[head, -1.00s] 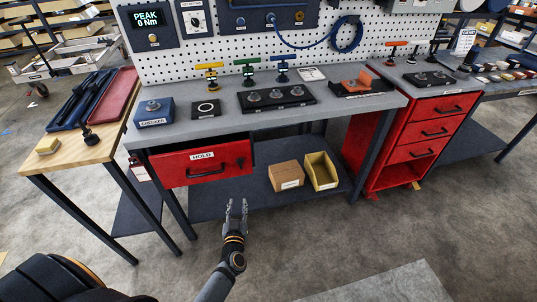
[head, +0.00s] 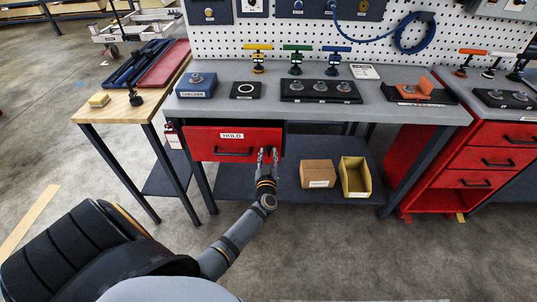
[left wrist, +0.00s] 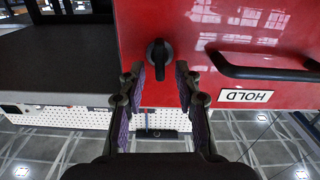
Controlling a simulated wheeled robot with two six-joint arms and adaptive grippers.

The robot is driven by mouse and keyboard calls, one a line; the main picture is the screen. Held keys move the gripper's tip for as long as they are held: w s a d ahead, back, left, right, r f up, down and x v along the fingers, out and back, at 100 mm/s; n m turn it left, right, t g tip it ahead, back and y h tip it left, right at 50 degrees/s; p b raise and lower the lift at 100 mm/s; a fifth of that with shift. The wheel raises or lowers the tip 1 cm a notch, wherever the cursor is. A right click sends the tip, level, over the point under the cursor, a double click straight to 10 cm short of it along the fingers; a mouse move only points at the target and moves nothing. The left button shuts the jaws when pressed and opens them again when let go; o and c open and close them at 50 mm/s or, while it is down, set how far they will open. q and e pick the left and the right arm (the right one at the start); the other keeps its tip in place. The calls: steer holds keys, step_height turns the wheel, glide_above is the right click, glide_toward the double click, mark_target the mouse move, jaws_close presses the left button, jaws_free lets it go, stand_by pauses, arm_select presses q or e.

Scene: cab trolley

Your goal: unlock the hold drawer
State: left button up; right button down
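The red hold drawer (head: 200,143) hangs under the grey workbench at the left, with a white HOLD label (head: 232,136) and a black bar handle (head: 233,153). In the left wrist view, the drawer front (left wrist: 200,40) appears upside down, with the black lock knob (left wrist: 158,52) beside the handle. The knob's grip lies upright in that picture. My left gripper (head: 267,156) is at the right end of the drawer front. Its open fingers (left wrist: 160,82) stand on either side of the knob's lower end, with gaps visible. My right gripper is out of view.
A cardboard box (head: 318,174) and a yellow bin (head: 356,178) sit on the lower shelf (head: 300,194) to the right of my left gripper. A wooden side table (head: 110,112) stands at the left. A red drawer cabinet (head: 430,190) stands at the right.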

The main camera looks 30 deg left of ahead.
arm_select(q)
steer(key=shift+w+a, duration=0.3)
steer(key=shift+w, duration=0.25)
steer(key=shift+c, duration=0.3)
jaws_close()
